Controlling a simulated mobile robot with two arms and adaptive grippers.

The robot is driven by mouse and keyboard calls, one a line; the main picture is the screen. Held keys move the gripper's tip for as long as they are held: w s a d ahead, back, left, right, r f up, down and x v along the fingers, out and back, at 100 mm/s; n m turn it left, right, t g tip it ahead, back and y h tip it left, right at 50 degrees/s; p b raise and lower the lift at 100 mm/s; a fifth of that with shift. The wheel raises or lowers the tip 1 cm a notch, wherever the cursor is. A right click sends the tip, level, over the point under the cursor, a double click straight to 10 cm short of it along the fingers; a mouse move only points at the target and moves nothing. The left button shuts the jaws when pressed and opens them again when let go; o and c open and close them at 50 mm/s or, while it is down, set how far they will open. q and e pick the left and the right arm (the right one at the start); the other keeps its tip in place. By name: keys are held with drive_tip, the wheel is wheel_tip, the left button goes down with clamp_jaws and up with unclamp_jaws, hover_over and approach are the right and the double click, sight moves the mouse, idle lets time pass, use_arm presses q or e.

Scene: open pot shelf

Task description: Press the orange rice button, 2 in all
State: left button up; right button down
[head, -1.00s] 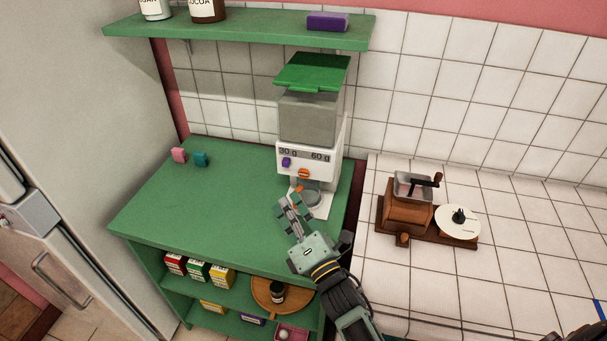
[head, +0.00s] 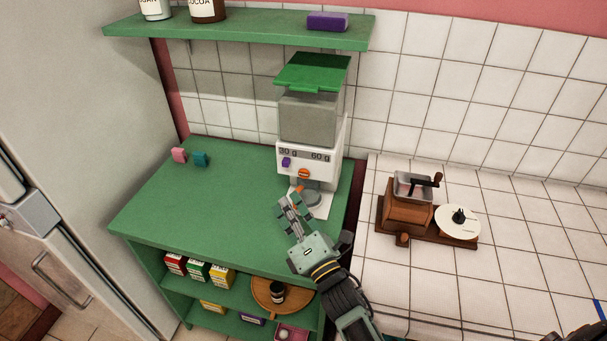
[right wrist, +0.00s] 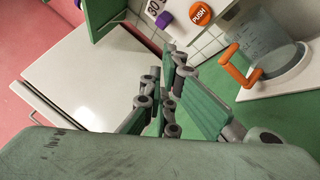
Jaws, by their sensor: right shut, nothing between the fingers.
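The rice dispenser (head: 308,120) stands at the back right of the green counter, with a green lid and a grey clear hopper. Its orange button (head: 304,173) sits on the white front under the "60 g" label, and a purple button (head: 286,162) is to its left under "30 g". In the right wrist view the orange button (right wrist: 201,14) reads "PUSH". A clear cup (right wrist: 262,50) with an orange handle stands on the dispenser's white base. My right gripper (head: 290,203) is shut and empty, in front of and below the orange button, apart from it.
A wooden grinder (head: 408,206) and a white disc (head: 458,222) stand on the tiled counter at right. The counter's middle is clear. A green shelf (head: 240,30) hangs above.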

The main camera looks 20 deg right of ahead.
sight(304, 174)
drive_tip(key=s+n+g+p, duration=0.2)
drive_tip(key=p, duration=0.1)
drive_tip(key=s+a+n+g+p, duration=0.1)
drive_tip(key=n+g+p, duration=0.1)
drive_tip(key=p, duration=0.1)
drive_tip(key=shift+s+a+f+p, duration=0.2)
drive_tip(key=shift+s+p, duration=0.15)
drive_tip(key=shift+s, duration=0.05)
drive_tip(key=w+d, duration=0.5)
drive_tip(key=w, duration=0.2)
drive_tip(key=shift+w, duration=0.2)
drive_tip(key=shift+w+d, duration=0.1)
idle(1.4)
drive_tip(key=shift+w+d, duration=0.15)
drive_tip(key=shift+w, duration=0.1)
